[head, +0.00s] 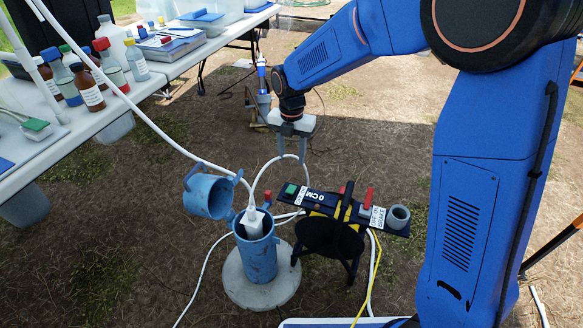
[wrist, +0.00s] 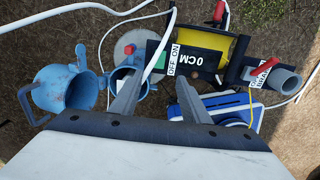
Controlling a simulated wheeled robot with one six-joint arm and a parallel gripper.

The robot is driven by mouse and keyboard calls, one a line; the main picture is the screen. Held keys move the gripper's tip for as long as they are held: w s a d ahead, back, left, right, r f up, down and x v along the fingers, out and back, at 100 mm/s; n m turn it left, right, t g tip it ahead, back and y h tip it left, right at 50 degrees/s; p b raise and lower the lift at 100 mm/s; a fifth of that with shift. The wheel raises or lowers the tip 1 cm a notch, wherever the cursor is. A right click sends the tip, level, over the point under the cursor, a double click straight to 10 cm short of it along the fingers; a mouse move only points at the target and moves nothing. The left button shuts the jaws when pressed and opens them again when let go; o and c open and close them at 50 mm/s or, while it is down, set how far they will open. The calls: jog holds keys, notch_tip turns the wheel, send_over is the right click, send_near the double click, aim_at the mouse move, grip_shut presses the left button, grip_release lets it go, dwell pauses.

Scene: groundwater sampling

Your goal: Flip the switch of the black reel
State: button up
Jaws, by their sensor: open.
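The black reel (head: 322,238) stands on the ground right of the blue well pipe. Its dark top panel is marked 0 CM. A green switch (head: 290,189) sits at the panel's left end, beside an OFF ON label (wrist: 174,60). A red brake lever (head: 367,197) is nearer the right end. In the wrist view the panel (wrist: 204,64) lies beyond my fingers, in front of a yellow drum. My gripper (head: 292,156) points down, open and empty, above and behind the reel. In the wrist view its fingertips (wrist: 160,79) flank the labelled end from a distance; the switch's position is unclear.
The blue well pipe (head: 257,262) stands in a round concrete base (head: 236,289), its blue cap (head: 206,197) swung open. A white hose (head: 141,114) runs into the pipe. A yellow line (head: 375,266) trails from the reel. A table with bottles (head: 89,90) is at left.

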jog(key=shift+r, duration=2)
